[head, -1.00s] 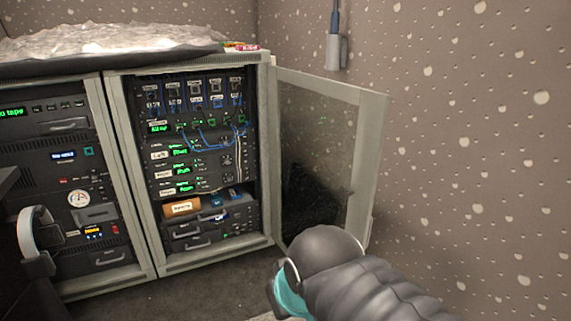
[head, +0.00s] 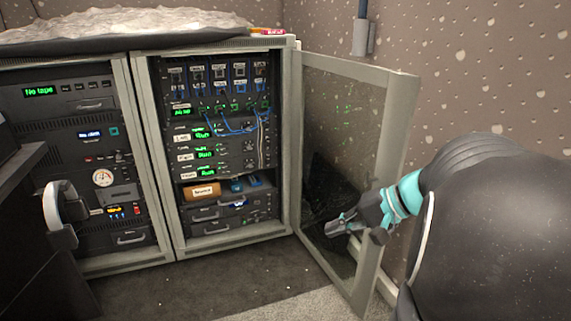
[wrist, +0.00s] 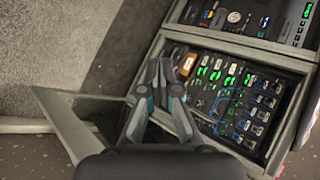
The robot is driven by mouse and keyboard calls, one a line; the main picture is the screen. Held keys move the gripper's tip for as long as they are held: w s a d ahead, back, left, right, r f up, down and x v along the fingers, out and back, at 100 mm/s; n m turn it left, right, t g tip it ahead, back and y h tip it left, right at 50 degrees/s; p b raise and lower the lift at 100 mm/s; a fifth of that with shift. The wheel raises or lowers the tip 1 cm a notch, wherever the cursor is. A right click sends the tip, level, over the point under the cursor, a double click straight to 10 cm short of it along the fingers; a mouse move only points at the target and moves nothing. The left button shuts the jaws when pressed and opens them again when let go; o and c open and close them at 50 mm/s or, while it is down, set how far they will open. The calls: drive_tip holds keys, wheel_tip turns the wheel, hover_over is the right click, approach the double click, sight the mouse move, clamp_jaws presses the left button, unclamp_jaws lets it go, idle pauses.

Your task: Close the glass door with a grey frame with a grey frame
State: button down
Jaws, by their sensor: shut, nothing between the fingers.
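The glass door with a grey frame (head: 392,150) stands wide open, hinged on the right side of the right rack cabinet (head: 225,130). My gripper (head: 335,228) is shut and empty. In the head view it overlaps the lower part of the glass near the door's free edge; I cannot tell whether it touches. In the wrist view my gripper (wrist: 166,66) points toward the cabinet, with the door (wrist: 68,128) at lower left and the rack's front (wrist: 225,90) at right. My arm hides part of the wall beside the door.
A left rack cabinet (head: 85,165) adjoins it. Headphones (head: 62,210) hang beside a dark desk at far left. A crumpled cover (head: 130,22) lies on top. The textured wall (head: 480,80) is close behind the door. The carpet (head: 230,285) before the racks is clear.

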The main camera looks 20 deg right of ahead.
drive_tip(key=s+d+m+t+h+b, duration=0.25)
drive_tip(key=d+m+t, duration=0.6)
drive_tip(key=d, duration=1.95)
drive_tip(key=w+a+n+t, duration=0.2)
drive_tip(key=w+a, duration=0.1)
drive_tip(key=w, duration=0.5)
drive_tip(key=shift+w+r+n+y+p, duration=0.15)
drive_tip(key=shift+w+n+y+p, duration=0.1)
drive_tip(key=shift+n+y+p, duration=0.1)
drive_tip(key=shift+a, duration=0.1)
